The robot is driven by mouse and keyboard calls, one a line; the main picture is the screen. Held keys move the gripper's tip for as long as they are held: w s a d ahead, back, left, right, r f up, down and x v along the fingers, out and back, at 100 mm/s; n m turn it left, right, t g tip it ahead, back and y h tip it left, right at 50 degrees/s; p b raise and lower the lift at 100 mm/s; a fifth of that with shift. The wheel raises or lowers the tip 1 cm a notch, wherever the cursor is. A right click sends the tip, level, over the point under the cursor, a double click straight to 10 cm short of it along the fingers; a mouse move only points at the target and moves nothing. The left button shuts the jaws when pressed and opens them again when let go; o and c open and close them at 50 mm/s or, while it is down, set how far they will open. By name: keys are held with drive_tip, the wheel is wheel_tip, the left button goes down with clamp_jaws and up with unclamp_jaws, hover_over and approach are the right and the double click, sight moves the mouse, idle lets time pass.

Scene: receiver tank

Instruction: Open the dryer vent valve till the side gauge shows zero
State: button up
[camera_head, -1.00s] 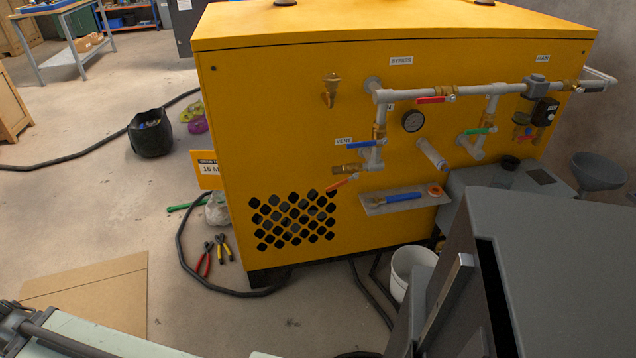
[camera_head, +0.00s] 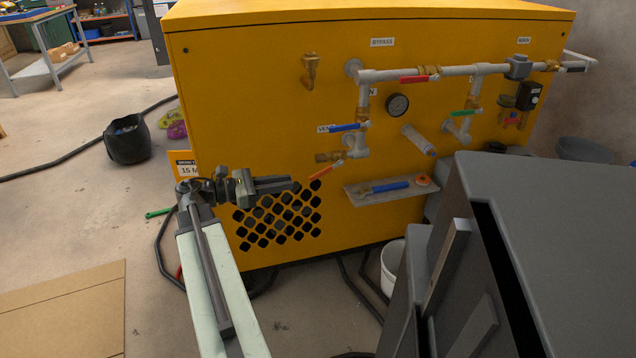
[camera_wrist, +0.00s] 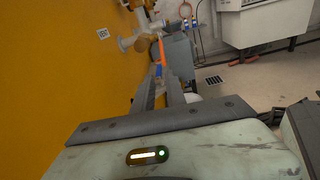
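The vent branch, with a brass fitting (camera_head: 327,157) and an orange lever (camera_head: 325,172), sticks out low from the yellow dryer's front. The lever slopes down to the left. A VENT label (camera_head: 325,128) is above it. A round dial gauge (camera_head: 397,105) is up and right; its needle is too small to read. My gripper (camera_head: 295,185) is in front of the dark grille, a little left of and below the lever's end. In the wrist view my gripper's fingers (camera_wrist: 162,90) are apart and empty, and the orange lever (camera_wrist: 161,50) lies beyond their tips.
A blue lever (camera_head: 345,128) is just above the vent branch, with red (camera_head: 415,79) and green (camera_head: 464,113) levers to the right. A small shelf (camera_head: 360,198) holding a blue-handled tool juts out below. A dark grey cabinet (camera_head: 560,220) fills the right foreground.

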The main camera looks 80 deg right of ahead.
sight(315, 174)
drive_tip(key=shift+g, duration=0.6)
drive_tip(key=x, duration=0.3)
drive_tip(key=r+x, duration=0.1)
drive_tip(key=x, duration=0.6)
drive_tip(key=shift+s+a+r, duration=0.2)
drive_tip(key=shift+s, duration=0.25)
clamp_jaws()
drive_tip(key=shift+w+a, duration=0.1)
